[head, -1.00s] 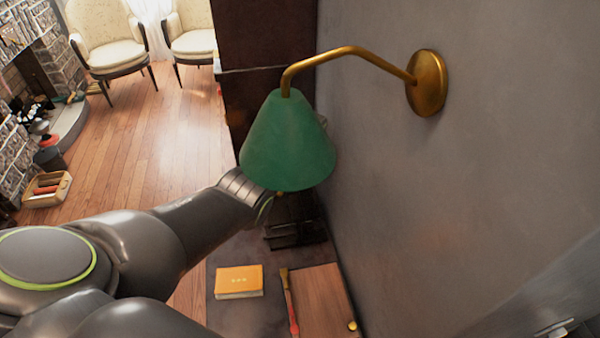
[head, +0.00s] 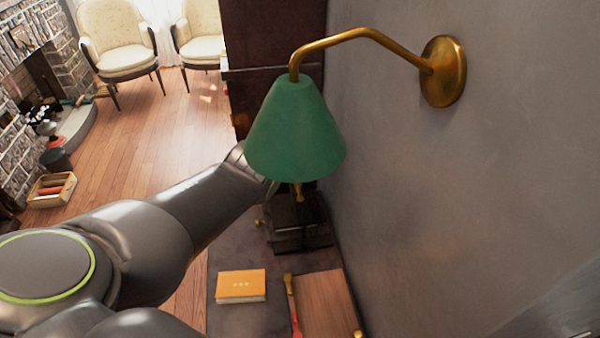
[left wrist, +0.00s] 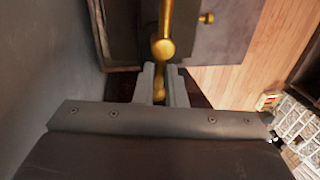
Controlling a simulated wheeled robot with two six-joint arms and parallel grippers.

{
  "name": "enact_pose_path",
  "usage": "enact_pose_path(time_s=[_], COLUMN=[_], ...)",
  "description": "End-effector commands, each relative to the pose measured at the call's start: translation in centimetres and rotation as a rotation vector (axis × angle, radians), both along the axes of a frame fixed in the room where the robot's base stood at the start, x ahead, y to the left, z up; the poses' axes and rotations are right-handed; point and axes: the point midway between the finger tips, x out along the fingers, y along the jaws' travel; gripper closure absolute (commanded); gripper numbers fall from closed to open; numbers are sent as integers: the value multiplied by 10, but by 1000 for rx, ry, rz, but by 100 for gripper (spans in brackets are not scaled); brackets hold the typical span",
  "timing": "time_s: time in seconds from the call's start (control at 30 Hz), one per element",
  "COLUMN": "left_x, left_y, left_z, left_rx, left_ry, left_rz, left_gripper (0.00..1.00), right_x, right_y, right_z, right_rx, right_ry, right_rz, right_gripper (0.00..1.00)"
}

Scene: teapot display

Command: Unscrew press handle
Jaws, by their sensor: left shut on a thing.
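The press (head: 300,238) is a dark block-like device on the dark tabletop, below and partly behind the green lampshade in the head view. Its brass handle shows in part under the shade (head: 298,192). In the left wrist view the brass handle (left wrist: 163,48) has a rounded knob and a bar running towards the top edge. My left gripper (left wrist: 161,72) is shut on the handle, its two grey fingers on either side of the brass. In the head view the lampshade hides most of this gripper. My right gripper is in neither view.
A green lamp (head: 295,135) on a brass wall arm hangs close above my left wrist. A grey wall (head: 430,200) bounds the right. An orange book (head: 241,285), a brush (head: 291,305) and a wooden board (head: 325,303) lie on the table (head: 235,318).

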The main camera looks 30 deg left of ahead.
Motion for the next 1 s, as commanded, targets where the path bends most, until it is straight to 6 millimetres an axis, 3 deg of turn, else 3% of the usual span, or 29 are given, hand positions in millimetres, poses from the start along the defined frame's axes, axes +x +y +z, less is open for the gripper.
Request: enact_pose_path(time_s=[0.7, 0.73, 0.87, 1.0], left_x=[-1, -1, -1, -1], left_y=[2, 2, 2, 2], left_z=[0, 0, 0, 0], left_rx=[1, 1, 0, 0], left_ry=[0, 0, 0, 0], left_rz=[72, 72, 71, 70], left_gripper=[100, 85, 68, 68], right_x=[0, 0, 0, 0], right_y=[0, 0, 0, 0], right_z=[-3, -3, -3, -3], right_rx=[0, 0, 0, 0], right_ry=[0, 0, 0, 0], right_rz=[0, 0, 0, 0], right_gripper=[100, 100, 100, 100])
